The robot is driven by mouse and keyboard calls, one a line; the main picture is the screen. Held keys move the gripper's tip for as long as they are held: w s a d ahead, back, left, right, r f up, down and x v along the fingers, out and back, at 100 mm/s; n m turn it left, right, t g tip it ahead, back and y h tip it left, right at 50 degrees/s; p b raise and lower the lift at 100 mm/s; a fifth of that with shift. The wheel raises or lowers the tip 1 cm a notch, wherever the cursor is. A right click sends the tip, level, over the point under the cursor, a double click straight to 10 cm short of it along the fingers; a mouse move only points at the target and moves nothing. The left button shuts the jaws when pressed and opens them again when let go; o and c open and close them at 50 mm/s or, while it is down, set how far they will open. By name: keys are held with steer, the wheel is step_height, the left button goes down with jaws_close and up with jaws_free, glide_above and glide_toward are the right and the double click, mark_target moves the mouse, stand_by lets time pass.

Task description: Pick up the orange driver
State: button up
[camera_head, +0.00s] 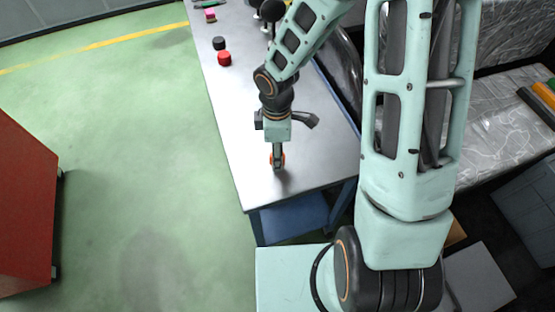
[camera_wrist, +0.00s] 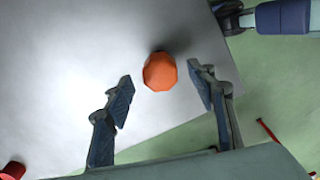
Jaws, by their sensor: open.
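The orange driver (camera_wrist: 160,72) shows in the wrist view as an orange, faceted rounded end, seen nearly end-on. It lies between and slightly beyond the two open fingertips of my gripper (camera_wrist: 162,90), with a gap on each side. A dark bit of it shows just behind its top edge. In the head view my gripper (camera_head: 278,160) points down over the near end of the metal table.
The metal table (camera_head: 225,110) holds a red cylinder (camera_head: 224,59), a black one (camera_head: 219,43) and a pink item (camera_head: 210,15) towards the far end. A red cabinet (camera_head: 25,210) stands at left on green floor. A plastic-covered surface (camera_head: 490,120) is at right.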

step_height(320, 180, down, 5)
steer(key=shift+r, duration=0.15)
steer(key=c, duration=1.4)
